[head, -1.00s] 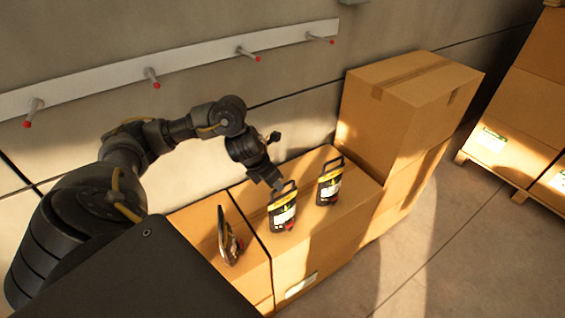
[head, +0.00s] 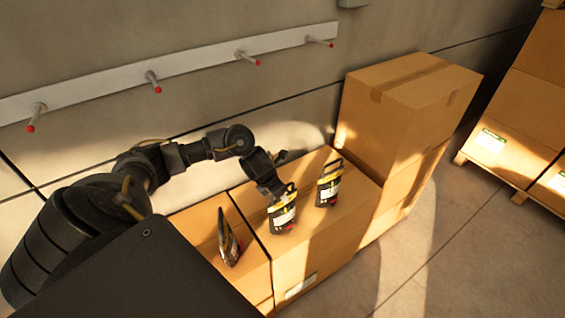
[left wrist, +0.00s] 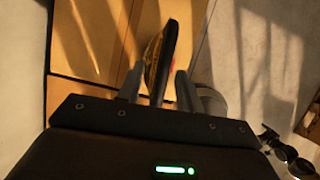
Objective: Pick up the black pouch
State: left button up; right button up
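Three black pouches with handle loops stand on cardboard boxes in the head view. The middle black pouch (head: 283,213), with a yellow and white label, stands on the middle box. My left gripper (head: 272,187) is at its upper part. In the left wrist view the pouch (left wrist: 162,55) shows edge-on between the two open fingers, with a gap to the right finger. Another labelled pouch (head: 329,185) stands to the right on the same box. A third pouch (head: 229,240), seen nearly edge-on, stands on the left box. My right gripper is not in view.
The middle box (head: 318,247) and the left box (head: 201,229) stand side by side. A taller box stack (head: 408,115) rises at the right. A wall rail (head: 195,61) with red-tipped pegs runs behind. The floor at the lower right is clear.

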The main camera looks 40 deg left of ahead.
aim_at(284, 210)
pick_arm(q)
jog(key=shift+x, duration=1.25)
grip_shut()
dwell(0.4)
jog(key=shift+w+a+r, duration=0.1)
jog(key=shift+w+r, duration=0.05)
